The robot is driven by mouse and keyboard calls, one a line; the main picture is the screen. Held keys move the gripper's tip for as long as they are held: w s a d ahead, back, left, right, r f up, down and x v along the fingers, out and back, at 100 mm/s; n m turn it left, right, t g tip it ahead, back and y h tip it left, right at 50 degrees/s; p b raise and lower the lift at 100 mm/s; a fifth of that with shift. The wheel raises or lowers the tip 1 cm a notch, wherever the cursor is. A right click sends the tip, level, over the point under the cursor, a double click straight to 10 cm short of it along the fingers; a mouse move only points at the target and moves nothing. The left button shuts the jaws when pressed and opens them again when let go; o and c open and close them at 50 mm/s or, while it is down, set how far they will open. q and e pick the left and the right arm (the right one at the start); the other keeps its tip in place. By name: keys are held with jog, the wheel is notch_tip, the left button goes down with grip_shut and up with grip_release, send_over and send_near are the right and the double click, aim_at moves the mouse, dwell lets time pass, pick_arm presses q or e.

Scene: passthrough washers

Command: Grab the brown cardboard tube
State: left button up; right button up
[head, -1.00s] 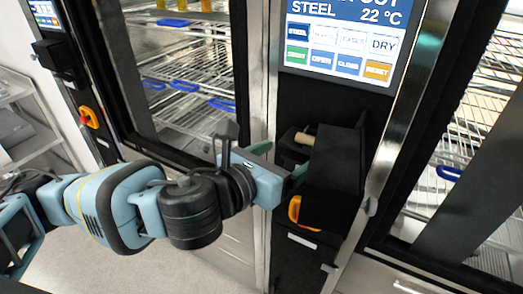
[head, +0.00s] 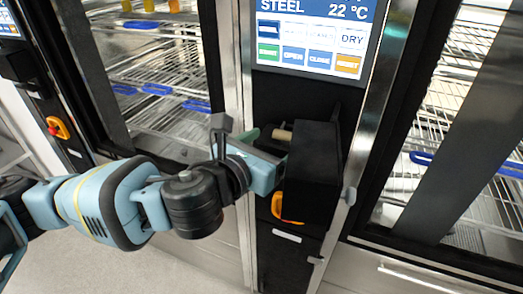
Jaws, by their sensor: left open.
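A small tan tube (head: 282,134), which looks like the brown cardboard tube, sticks out to the left at the top of a black box (head: 313,178) on the washer's control column. Only a short length of it shows. My left gripper (head: 268,147) comes in from the left, just below and left of the tube's end. It is open, with one greenish finger showing above its light blue body and the other mostly hidden. I cannot tell whether a finger touches the tube. My right gripper is not in view.
A control screen (head: 312,35) sits above the box. An orange-yellow switch (head: 284,208) is below the gripper. Glass-fronted chambers with wire racks (head: 165,75) stand to the left and right. A vertical metal handle (head: 349,197) borders the column on the right.

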aim_at(285, 134)
pick_arm(q)
jog(key=shift+x, duration=2)
jog(key=c, duration=1)
